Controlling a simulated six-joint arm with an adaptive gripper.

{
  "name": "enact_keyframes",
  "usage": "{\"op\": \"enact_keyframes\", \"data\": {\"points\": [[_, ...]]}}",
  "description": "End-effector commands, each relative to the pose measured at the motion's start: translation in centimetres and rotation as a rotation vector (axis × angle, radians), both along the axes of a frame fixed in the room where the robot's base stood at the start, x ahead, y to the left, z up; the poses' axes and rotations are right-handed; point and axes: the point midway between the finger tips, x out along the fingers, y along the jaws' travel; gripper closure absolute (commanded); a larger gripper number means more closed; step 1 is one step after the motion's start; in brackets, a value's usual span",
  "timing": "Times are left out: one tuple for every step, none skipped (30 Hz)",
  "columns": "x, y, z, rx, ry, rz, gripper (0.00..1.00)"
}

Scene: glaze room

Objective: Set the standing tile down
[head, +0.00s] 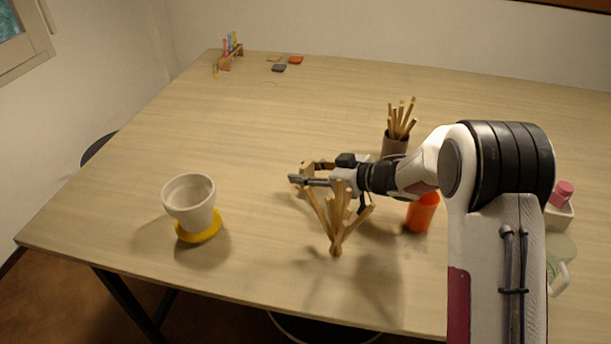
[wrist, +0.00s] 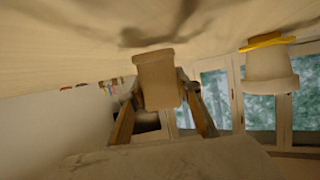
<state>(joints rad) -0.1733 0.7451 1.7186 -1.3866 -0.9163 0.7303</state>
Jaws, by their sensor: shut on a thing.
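My gripper (head: 296,178) is low over the middle of the table, its fingers pointing left in the head view. In the wrist view my gripper (wrist: 160,105) is shut on a tan tile (wrist: 157,85) with a wider edge at the top of the picture. In the head view the tile (head: 307,167) is small and mostly hidden by the fingers. I cannot tell whether it touches the table.
A splayed wooden stick stand (head: 336,225) is just in front of my gripper. A white pot (head: 190,200) on a yellow saucer (head: 200,232) stands left. A stick holder (head: 395,145) and orange cup (head: 420,214) are right. Flat tiles (head: 279,68) lie far back. The table's left-centre is clear.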

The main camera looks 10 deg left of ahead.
Motion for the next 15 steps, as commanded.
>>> {"op": "enact_keyframes", "data": {"points": [[-0.02, 0.00, -0.59, 0.000, 0.002, 0.000, 0.91], [-0.01, -0.01, -0.81, 0.000, 0.002, 0.001, 0.91], [0.00, -0.01, -1.00, 0.000, 0.001, 0.000, 0.91], [0.01, -0.01, -1.11, 0.001, 0.000, 0.000, 0.91], [0.01, 0.00, -1.17, 0.001, -0.001, -0.001, 0.91], [0.02, 0.00, -1.21, 0.001, -0.001, -0.001, 0.91], [0.02, 0.00, -1.21, 0.001, -0.001, -0.001, 0.91], [0.02, 0.00, -1.21, 0.001, -0.001, -0.001, 0.91], [0.02, -0.01, -1.20, 0.001, -0.001, -0.001, 0.91], [0.02, -0.01, -1.20, 0.001, -0.001, -0.001, 0.91], [0.02, -0.01, -1.20, 0.001, -0.001, -0.001, 0.91], [0.02, -0.01, -1.20, 0.001, -0.001, -0.001, 0.91], [0.02, -0.01, -1.20, 0.001, -0.001, -0.001, 0.91], [0.01, -0.01, -1.23, 0.001, -0.001, -0.001, 0.91], [0.01, -0.01, -1.30, 0.001, -0.001, -0.001, 0.91]]}}
